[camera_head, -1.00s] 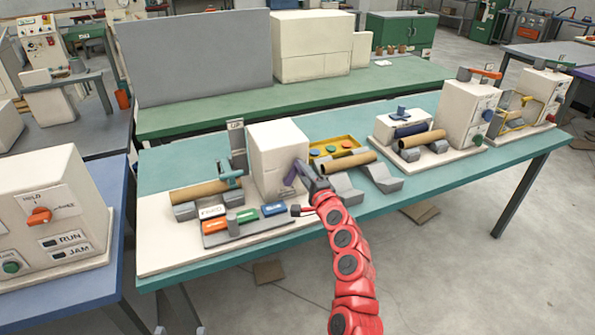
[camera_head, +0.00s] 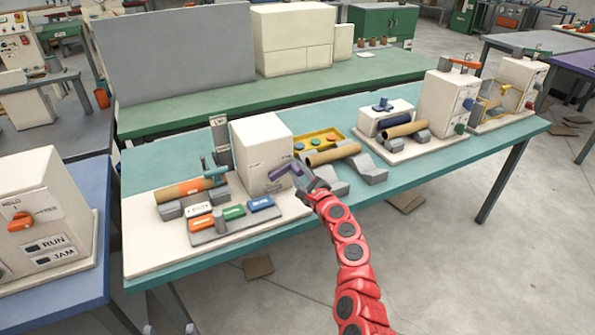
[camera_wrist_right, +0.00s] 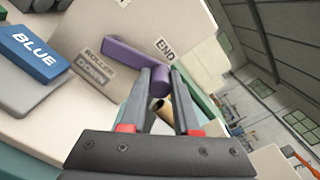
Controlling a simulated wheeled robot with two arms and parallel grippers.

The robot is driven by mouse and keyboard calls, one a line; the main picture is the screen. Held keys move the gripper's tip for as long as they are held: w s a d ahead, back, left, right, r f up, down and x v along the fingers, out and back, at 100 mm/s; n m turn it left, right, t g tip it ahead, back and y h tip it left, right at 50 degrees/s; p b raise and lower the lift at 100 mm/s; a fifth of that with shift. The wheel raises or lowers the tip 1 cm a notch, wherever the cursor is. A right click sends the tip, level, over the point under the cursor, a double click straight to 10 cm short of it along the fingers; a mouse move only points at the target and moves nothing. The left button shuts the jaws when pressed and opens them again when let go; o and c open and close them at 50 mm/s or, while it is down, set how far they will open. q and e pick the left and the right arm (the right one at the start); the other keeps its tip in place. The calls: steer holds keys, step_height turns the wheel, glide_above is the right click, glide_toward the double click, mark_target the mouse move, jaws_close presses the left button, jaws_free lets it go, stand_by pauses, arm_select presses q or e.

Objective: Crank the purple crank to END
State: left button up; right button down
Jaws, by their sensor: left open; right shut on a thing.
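The purple crank (camera_head: 286,172) is on the front of a cream box (camera_head: 262,152) on the teal table. In the right wrist view the crank (camera_wrist_right: 128,58) has an arm running from upper left down to a knob between my fingers. My right gripper (camera_head: 312,187) is shut on the crank's knob; its fingers (camera_wrist_right: 160,84) flank it. The END label (camera_wrist_right: 165,47) is just above the knob end of the arm. A ROLLER DOWN label (camera_wrist_right: 96,66) is to the left. My left gripper is not in view.
A brown tube with an orange part (camera_head: 183,190) lies left of the box. Orange, white, green and blue blocks (camera_head: 233,212) sit in front. A yellow tray (camera_head: 318,141), another tube (camera_head: 332,154) and grey blocks (camera_head: 368,168) are to the right.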

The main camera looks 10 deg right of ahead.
stand_by(0.5)
steer(key=c, duration=0.6)
jaws_free()
steer(key=shift+f, duration=0.1)
steer(key=shift+c, duration=0.2)
steer(key=shift+s, duration=0.1)
steer(key=shift+s+d, duration=0.15)
steer(key=shift+s, duration=0.1)
steer(key=v, duration=1.6)
steer(key=shift+s, duration=0.35)
